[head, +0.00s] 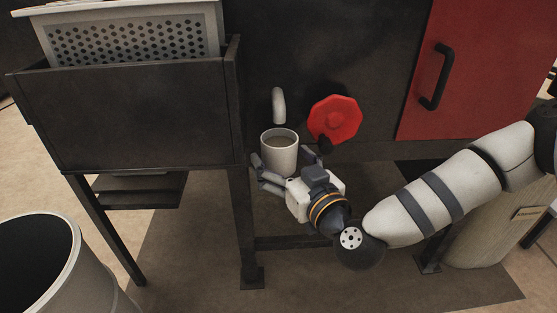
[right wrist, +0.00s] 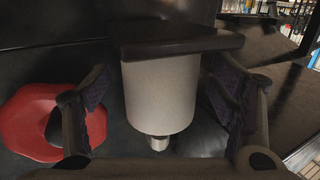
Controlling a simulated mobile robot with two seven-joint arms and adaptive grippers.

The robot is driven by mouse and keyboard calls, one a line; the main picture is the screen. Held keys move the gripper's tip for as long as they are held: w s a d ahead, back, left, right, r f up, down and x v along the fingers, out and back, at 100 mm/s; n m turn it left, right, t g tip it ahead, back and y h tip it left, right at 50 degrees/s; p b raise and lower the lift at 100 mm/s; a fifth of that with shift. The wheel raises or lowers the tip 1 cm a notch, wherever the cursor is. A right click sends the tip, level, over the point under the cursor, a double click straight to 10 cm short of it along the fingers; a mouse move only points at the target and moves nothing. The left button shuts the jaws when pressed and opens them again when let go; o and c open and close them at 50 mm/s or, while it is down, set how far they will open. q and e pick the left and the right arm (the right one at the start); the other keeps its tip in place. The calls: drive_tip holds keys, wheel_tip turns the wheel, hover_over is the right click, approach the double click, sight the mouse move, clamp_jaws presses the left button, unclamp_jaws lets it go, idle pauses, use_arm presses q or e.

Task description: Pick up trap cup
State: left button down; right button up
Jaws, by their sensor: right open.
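The trap cup (head: 279,152) is a pale, open-topped cylinder with brown contents, below a short pale spout on the dark machine front. It stands upright in the head view. My right gripper (head: 283,161) is open, with one finger on each side of the cup. In the right wrist view, the cup (right wrist: 160,95) fills the space between the open fingers, with a visible gap beside it. Whether either finger touches it cannot be told. A dark bar crosses one end of the cup there. My left gripper is not in view.
A red knob (head: 335,119) sits close to the right of the cup and spout (head: 279,104). A dark trough (head: 130,115) with a perforated tray (head: 135,38) and its leg stand at left. A red door (head: 475,70) is at right, a pale bin (head: 85,265) at lower left.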

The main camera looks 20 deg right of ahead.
drive_tip(key=shift+w+a+f, duration=0.1)
drive_tip(key=shift+w+f, duration=0.1)
drive_tip(key=shift+w, duration=0.7)
drive_tip(key=c, duration=1.3)
drive_tip(key=shift+r, duration=0.1)
drive_tip(key=shift+r, duration=0.2)
drive_tip(key=shift+s+r+p, duration=0.45)
drive_tip(key=shift+r+p, duration=0.05)
drive_tip(key=shift+r, duration=0.15)
drive_tip(key=s+p, duration=0.1)
drive_tip(key=s, duration=0.4)
drive_tip(key=s+d+p, duration=0.1)
drive_tip(key=s, duration=0.5)
drive_tip(key=s+d+p, duration=0.1)
drive_tip(key=s, duration=0.5)
drive_tip(key=shift+f+p, duration=0.15)
drive_tip(key=shift+p, duration=0.2)
